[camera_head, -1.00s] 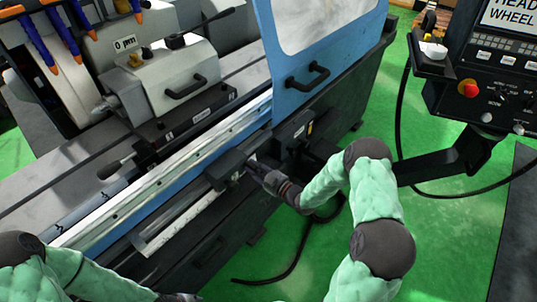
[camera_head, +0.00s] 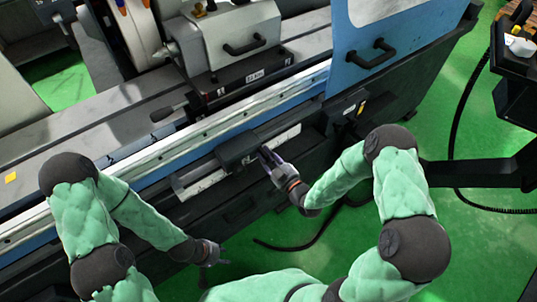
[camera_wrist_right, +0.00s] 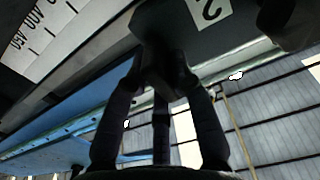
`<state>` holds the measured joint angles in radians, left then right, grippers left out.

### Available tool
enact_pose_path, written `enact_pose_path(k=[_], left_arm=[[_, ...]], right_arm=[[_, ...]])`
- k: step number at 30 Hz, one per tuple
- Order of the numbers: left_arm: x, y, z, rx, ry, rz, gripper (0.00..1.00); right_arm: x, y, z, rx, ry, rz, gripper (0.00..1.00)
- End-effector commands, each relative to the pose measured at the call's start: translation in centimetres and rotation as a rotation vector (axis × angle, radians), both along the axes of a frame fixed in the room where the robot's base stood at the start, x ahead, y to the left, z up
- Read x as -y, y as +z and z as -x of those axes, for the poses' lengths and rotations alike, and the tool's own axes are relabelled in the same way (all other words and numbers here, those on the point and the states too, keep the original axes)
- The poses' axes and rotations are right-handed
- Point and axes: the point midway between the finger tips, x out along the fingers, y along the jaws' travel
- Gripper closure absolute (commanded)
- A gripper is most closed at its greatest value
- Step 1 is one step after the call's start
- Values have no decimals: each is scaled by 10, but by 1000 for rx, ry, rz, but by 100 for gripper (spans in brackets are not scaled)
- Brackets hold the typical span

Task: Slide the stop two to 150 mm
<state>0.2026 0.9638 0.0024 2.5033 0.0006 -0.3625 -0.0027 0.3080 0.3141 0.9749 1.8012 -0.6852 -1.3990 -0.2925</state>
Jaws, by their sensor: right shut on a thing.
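Stop two (camera_head: 238,151) is a dark block on the rail along the front of the grinder. In the right wrist view its pale label with a "2" (camera_wrist_right: 209,10) is at the top. My right gripper (camera_head: 266,157) is shut on the front of stop two; its fingers (camera_wrist_right: 165,75) close around a dark protruding part of the block in the wrist view. A white scale strip (camera_head: 282,139) shows on both sides of the stop; its numbers are unreadable in the head view. My left gripper (camera_head: 212,254) hangs low, apart from the machine; its opening is unclear.
Another dark stop block (camera_head: 346,108) sits on the rail further right, below the blue door (camera_head: 385,45). A scale with upside-down numbers (camera_wrist_right: 38,30) shows in the wrist view. A black cable (camera_head: 300,243) lies on the green floor.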

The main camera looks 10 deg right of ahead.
Motion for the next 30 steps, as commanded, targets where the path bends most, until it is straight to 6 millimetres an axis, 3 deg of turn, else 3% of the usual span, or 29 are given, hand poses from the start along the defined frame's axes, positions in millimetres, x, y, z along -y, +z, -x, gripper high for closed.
enact_pose_path(k=[2, 3, 5, 6, 19, 30], left_arm=[[0, 0, 0, 0, 0, 0, 60], [0, 0, 0, 0, 0, 0, 60], [0, 0, 0, 0, 0, 0, 60], [0, 0, 0, 0, 0, 0, 60], [0, 0, 0, 0, 0, 0, 60], [0, 0, 0, 0, 0, 0, 60]], right_arm=[[-1, -1, 1, -4, 3, 0, 100], [-1, -1, 1, -4, 3, -1, 70], [-1, -1, 1, -4, 2, -1, 53], [-1, -1, 1, -4, 2, -1, 51], [5, 0, 7, -2, -3, 0, 51], [31, -1, 69, -4, -6, -1, 51]])
